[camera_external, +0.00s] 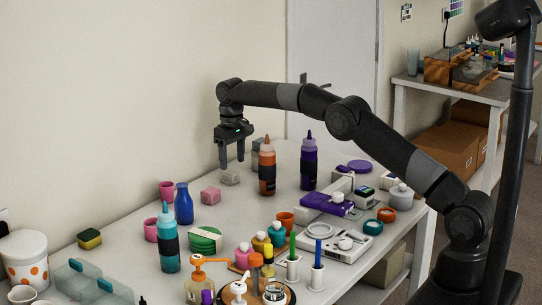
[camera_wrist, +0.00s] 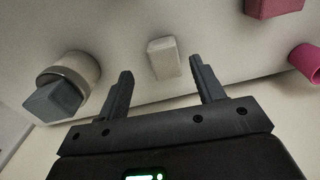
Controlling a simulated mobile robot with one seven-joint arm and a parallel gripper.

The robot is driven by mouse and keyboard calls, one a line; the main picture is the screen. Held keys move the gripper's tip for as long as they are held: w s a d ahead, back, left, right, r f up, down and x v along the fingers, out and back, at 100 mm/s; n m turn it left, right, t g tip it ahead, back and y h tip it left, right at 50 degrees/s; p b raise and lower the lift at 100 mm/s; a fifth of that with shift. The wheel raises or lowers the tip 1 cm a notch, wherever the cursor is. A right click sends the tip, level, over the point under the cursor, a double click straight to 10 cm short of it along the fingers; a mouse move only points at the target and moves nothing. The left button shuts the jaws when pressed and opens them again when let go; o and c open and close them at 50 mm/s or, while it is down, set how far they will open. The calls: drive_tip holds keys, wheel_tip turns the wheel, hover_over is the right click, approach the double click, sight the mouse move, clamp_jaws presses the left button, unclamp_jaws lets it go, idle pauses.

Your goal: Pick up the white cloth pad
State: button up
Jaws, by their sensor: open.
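The white cloth pad (camera_wrist: 163,58) is a small pale block on the table, seen between and beyond my finger tips in the wrist view. In the external view it looks like the pale grey-white block (camera_external: 230,178) just under my gripper (camera_external: 231,165). My gripper points down with its two fingers spread, and nothing is held. In the wrist view the open fingers of my gripper (camera_wrist: 162,68) stand on either side of the pad, apart from it. I cannot tell the exact height left between the fingertips and the pad.
A pink block (camera_external: 210,195) lies close to the pad, with a pink cup (camera_external: 166,190) and a blue bottle (camera_external: 183,204) farther left. A round container with a grey block on top (camera_wrist: 70,80) stands beside one finger. An orange bottle (camera_external: 267,170) stands right of the pad.

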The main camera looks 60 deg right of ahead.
sight(232, 170)
drive_tip(key=f, duration=0.4)
drive_tip(key=shift+w+a+f, duration=0.1)
drive_tip(key=shift+a+f, duration=0.15)
drive_tip(key=shift+f, duration=0.15)
drive_tip(key=shift+c, duration=0.5)
drive_tip(key=c, duration=1)
drive_tip(key=shift+o, duration=0.2)
